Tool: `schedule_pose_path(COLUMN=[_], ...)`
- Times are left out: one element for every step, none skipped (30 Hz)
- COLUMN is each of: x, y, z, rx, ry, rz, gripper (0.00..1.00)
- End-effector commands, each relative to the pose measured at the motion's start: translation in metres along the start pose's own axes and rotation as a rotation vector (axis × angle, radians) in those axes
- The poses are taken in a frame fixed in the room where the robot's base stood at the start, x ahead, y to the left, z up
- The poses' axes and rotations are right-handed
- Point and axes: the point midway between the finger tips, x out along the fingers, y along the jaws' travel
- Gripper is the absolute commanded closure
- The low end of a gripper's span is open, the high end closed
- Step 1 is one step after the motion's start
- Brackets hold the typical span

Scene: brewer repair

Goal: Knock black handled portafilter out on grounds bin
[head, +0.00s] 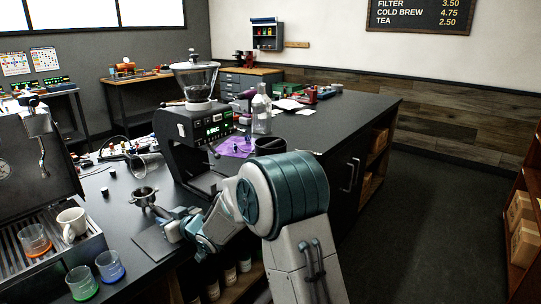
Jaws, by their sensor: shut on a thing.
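The portafilter (145,194) shows as a round metal basket, open side up, above the counter left of the grinder. My gripper (166,213) is shut on its handle end, and the handle is mostly hidden by the jaws. A dark round open-topped container (270,144), which looks like the grounds bin, stands on the counter behind my arm. My arm hides its lower part. The portafilter is well to the left of this container. I cannot see what is in the basket.
A grinder (199,140) stands between the portafilter and the container. A clear bottle (261,110) is behind the container. An espresso machine (35,165) with a white cup (72,223), and glasses with green (82,282) and blue (110,266) bases, are at left. A dark mat (155,243) lies below my gripper.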

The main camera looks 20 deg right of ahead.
Motion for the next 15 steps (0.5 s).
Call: schedule_pose_path(x=[-0.002,-0.002,-0.003,-0.004,-0.004,-0.005,-0.005,-0.006,-0.007,-0.007,-0.008,-0.009,-0.009,-0.01,-0.01], y=[0.0,0.0,0.0,0.0,0.001,0.001,0.001,0.001,0.001,0.001,0.0,0.0,0.0,0.0,0.0], z=[-0.009,-0.011,-0.014,-0.017,-0.019,-0.022,-0.024,-0.027,-0.03,-0.032,-0.035,-0.038,-0.04,-0.043,-0.046], rx=[-0.001,-0.001,-0.002,-0.002,-0.002,-0.002,-0.002,-0.002,-0.002,-0.002,-0.002,-0.002,-0.002,-0.002,-0.002], ry=[0.005,0.005,0.005,0.005,0.005,0.005,0.005,0.005,0.006,0.006,0.006,0.006,0.007,0.007,0.007], rz=[0.0,0.0,0.001,0.001,0.001,0.001,0.001,0.001,0.001,0.001,0.001,0.001,0.001,0.001,0.0], gripper=[1.0,1.0,1.0,1.0,1.0,1.0,1.0,1.0,1.0,1.0,1.0,1.0,1.0,1.0,1.0])
